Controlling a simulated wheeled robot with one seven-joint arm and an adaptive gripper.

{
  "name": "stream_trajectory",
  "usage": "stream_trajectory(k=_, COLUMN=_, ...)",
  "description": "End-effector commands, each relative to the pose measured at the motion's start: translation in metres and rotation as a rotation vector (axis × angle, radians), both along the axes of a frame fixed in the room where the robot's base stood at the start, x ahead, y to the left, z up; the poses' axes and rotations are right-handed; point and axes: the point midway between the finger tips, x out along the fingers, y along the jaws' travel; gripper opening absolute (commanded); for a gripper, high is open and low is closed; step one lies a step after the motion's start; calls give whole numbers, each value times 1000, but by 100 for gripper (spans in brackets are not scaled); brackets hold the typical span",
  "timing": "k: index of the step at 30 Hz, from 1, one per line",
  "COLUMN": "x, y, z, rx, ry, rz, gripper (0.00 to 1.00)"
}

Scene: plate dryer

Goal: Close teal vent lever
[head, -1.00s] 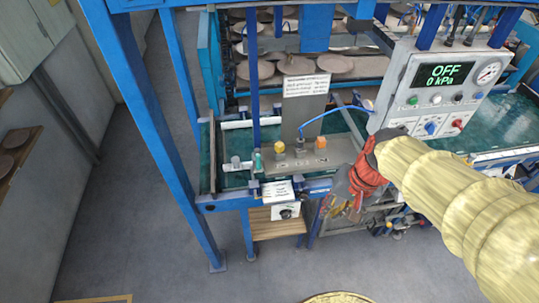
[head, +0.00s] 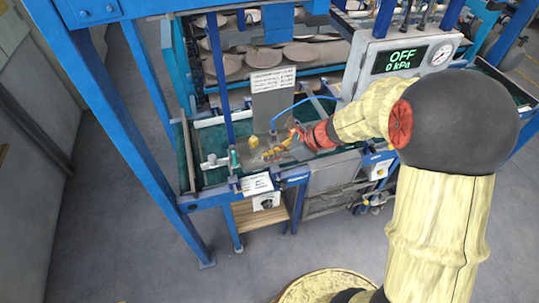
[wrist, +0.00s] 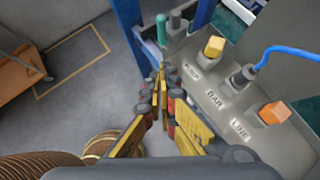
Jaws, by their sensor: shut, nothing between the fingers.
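The teal vent lever (head: 234,160) stands upright at the left end of the grey valve panel, by the blue frame's front rail. In the wrist view, the teal lever (wrist: 161,28) is at the top, just beyond my fingertips. My gripper (head: 268,156) is over the panel, to the right of the lever and apart from it in the head view. In the wrist view, my gripper (wrist: 161,78) has its yellow fingers shut together and empty. The lever's base is hard to make out.
A yellow knob (wrist: 214,46), a fitting with a blue hose (wrist: 290,52) and an orange knob (wrist: 273,112) stand along the panel. The control box (head: 403,62) reads OFF, 0 kPa. A blue post (head: 120,125) rises at left. Floor in front is free.

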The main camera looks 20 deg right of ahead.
Motion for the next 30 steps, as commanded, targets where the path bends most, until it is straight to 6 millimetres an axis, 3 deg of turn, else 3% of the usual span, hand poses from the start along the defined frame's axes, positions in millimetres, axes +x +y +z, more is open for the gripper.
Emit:
stream_trajectory(k=10, x=25, y=43, z=-50, rx=0, ry=1, rz=5, gripper=0)
stream_trajectory(k=18, x=43, y=70, z=-48, rx=-2, ry=-1, rz=5, gripper=0)
stream_trajectory(k=30, x=47, y=75, z=-48, rx=-2, ry=-1, rz=2, gripper=0)
